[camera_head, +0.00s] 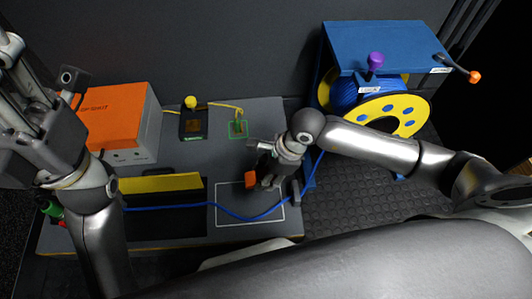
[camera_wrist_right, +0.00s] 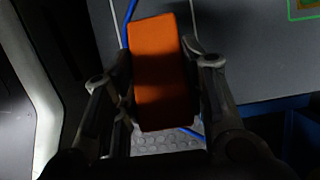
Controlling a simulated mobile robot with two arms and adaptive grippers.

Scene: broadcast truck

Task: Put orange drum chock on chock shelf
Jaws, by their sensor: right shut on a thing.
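The orange drum chock (camera_head: 251,180) is a small block between the fingers of my right gripper (camera_head: 263,177), low over the right part of the grey bench. In the right wrist view the chock (camera_wrist_right: 160,65) fills the space between the fingers (camera_wrist_right: 160,85), one on each side. My right gripper is shut on it. A blue flat-topped shelf (camera_head: 385,42) stands at the back right above the cable drum; I cannot tell if it is the chock shelf. My left gripper (camera_head: 38,75) is at the upper left, partly cut off, its fingertips unclear.
The grey bench (camera_head: 262,115) holds an orange-topped box (camera_head: 113,112), a dark yellow-knobbed unit (camera_head: 192,124), a yellow strip and a blue cable (camera_head: 180,207). A white-outlined rectangle (camera_head: 235,222) lies below my right gripper. A purple knob (camera_head: 375,60) and yellow-blue drum (camera_head: 397,113) stand right.

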